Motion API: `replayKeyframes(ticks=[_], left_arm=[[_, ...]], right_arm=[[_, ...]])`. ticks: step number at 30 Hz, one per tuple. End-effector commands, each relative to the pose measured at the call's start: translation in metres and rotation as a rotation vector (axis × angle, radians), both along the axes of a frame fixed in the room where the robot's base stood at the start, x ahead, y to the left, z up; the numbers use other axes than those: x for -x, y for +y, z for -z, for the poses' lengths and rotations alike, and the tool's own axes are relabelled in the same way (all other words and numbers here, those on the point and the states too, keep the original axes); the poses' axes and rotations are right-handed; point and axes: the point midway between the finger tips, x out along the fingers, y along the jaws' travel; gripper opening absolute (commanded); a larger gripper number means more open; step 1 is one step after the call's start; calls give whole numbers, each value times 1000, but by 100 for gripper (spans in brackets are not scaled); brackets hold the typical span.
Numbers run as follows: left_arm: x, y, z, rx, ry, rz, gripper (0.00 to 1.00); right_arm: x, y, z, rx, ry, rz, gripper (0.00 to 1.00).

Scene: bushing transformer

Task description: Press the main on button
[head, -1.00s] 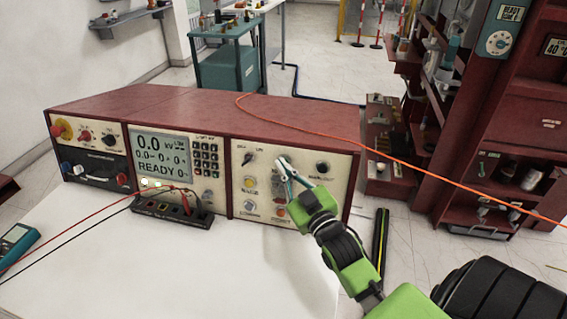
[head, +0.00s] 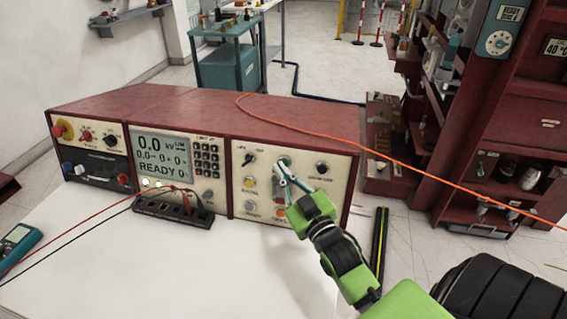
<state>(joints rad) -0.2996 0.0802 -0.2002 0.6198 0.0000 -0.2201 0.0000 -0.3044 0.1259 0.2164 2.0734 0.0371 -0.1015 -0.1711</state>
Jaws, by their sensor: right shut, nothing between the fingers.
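The right-hand panel (head: 235,197) of the red-topped test console carries several knobs and buttons. My right gripper (head: 281,170) is shut and empty, with its fingertips at the face of this panel. A round greenish button (head: 285,160) shows right at the fingertips. I cannot tell whether they touch it, and its label is too small to read. A dark round control (head: 322,168) sits to its right. A yellow button (head: 250,183) and a pale button (head: 250,206) sit lower left. The fingers partly hide the panel's lower middle. My left gripper is not in view.
The console display (head: 161,155) reads 0.0 kV and READY. A black terminal block (head: 172,209) with red and black leads stands before it. An orange cable (head: 400,165) crosses over the console top to the right. The white table (head: 190,265) in front is mostly clear.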

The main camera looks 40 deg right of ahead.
Motion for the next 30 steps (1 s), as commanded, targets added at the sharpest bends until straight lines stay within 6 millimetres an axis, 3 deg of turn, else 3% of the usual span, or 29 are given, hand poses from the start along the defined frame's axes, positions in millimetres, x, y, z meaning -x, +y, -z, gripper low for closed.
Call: replayKeyframes(ticks=[18, 30], left_arm=[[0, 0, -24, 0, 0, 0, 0], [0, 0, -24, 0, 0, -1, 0]], right_arm=[[30, 35, -12, -2, 0, 0, 0], [31, 37, -12, 0, -1, 0, 0]])
